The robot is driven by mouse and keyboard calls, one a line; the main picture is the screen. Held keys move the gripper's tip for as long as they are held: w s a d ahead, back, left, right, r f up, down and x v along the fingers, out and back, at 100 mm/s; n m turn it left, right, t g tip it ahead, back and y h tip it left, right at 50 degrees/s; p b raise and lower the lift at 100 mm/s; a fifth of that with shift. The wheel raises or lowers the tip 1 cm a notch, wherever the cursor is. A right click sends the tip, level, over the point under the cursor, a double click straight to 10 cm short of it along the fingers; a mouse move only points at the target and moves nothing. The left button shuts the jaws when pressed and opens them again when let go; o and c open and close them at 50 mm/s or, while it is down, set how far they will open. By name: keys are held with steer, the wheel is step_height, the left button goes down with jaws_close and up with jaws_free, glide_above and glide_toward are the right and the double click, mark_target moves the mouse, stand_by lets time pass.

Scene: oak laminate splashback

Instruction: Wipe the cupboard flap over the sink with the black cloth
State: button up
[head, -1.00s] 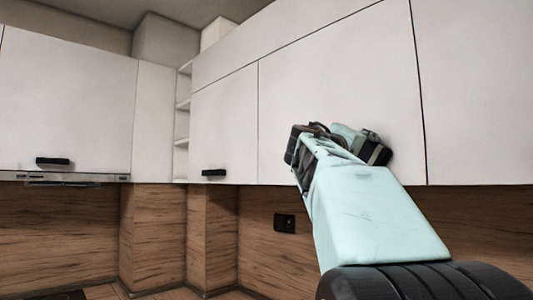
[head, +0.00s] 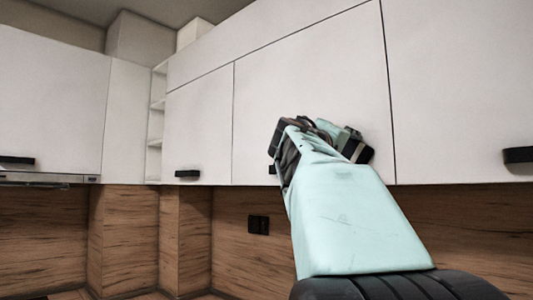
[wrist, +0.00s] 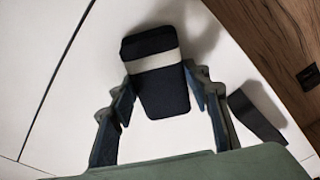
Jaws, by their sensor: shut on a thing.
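The white cupboard flap (head: 320,80) fills the middle of the head view, between two dark seams. In the wrist view its white face (wrist: 85,70) lies behind the fingers. My gripper (wrist: 159,82) is shut on the black cloth (wrist: 165,98), a dark pad-like piece with a pale band. The cloth lies close against the flap face, with a shadow beside it; firm contact cannot be told. The sink is out of view.
The flap's dark handle (wrist: 256,115) is right of the fingers in the wrist view. Another cupboard handle (head: 187,174) is to the left, and one (head: 519,155) at the far right. Open shelves (head: 156,120) and a wood splashback with a black socket (head: 258,225) are nearby.

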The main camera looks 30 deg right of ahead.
mark_target(360, 147)
steer(key=shift+s+d+b, duration=0.25)
steer(key=shift+s+d, duration=0.05)
steer(key=shift+s, duration=0.6)
steer(key=shift+s+d+b, duration=0.25)
steer(key=shift+s, duration=0.65)
steer(key=shift+w, duration=0.15)
steer(key=shift+w+a, duration=0.35)
steer(key=shift+w, duration=0.85)
steer(key=shift+w+a, duration=0.4)
steer(key=shift+w, duration=0.75)
steer(key=shift+w+a, duration=0.35)
steer(key=shift+w, duration=0.85)
steer(key=b+v, duration=0.2)
steer(key=v, duration=0.4)
steer(key=shift+w+r, duration=0.2)
steer(key=shift+a, duration=0.15)
steer(key=shift+b+v, duration=0.65)
steer(key=shift+v, duration=0.8)
